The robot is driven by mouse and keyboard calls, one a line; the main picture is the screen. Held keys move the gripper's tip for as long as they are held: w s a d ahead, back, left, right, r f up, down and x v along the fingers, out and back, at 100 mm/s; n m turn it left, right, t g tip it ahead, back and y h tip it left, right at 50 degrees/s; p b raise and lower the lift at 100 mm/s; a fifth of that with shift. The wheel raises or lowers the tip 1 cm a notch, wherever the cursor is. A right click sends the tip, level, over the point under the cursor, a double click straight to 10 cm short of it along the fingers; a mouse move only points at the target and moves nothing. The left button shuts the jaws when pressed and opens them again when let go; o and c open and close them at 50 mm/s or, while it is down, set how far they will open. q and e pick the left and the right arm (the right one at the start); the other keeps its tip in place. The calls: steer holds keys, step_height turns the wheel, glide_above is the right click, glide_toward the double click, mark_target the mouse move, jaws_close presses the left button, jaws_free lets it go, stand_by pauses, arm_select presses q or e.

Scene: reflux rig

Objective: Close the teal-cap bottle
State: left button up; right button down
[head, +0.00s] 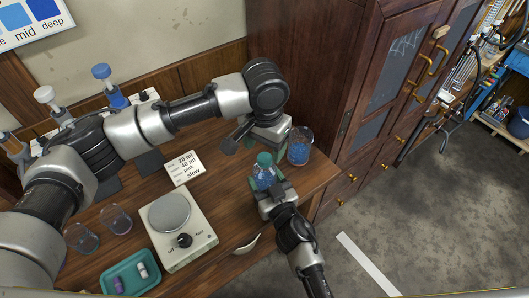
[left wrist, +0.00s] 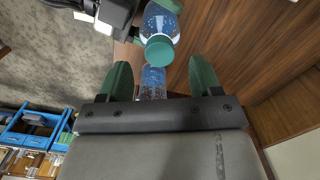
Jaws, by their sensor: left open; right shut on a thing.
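The teal-cap bottle (head: 264,174) is clear with blue contents. Its teal cap (head: 264,158) sits on its mouth; I cannot tell whether it is tight. My right gripper (head: 268,187) is shut on the bottle's body and holds it near the table's right part. My left gripper (head: 250,143) is open and empty, a little above and behind the bottle in the head view. In the left wrist view, the cap (left wrist: 159,50) faces the gap between my green left fingers (left wrist: 160,75), apart from both.
A beaker of blue beads (head: 299,148) stands close to the left gripper, and also shows in the left wrist view (left wrist: 152,88). A hotplate (head: 196,240), a teal tray (head: 112,279), a spoon (head: 247,245) and a note card (head: 183,168) are on the table. A wooden cabinet (head: 370,110) rises behind.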

arm_select(q)
step_height(320, 180, up, 8)
steer(key=shift+r, duration=0.2)
arm_select(e)
steer(key=shift+c, duration=0.8)
jaws_free()
arm_select(q)
steer(key=shift+f+b, duration=0.7)
arm_select(e)
steer(key=v, duration=1.1)
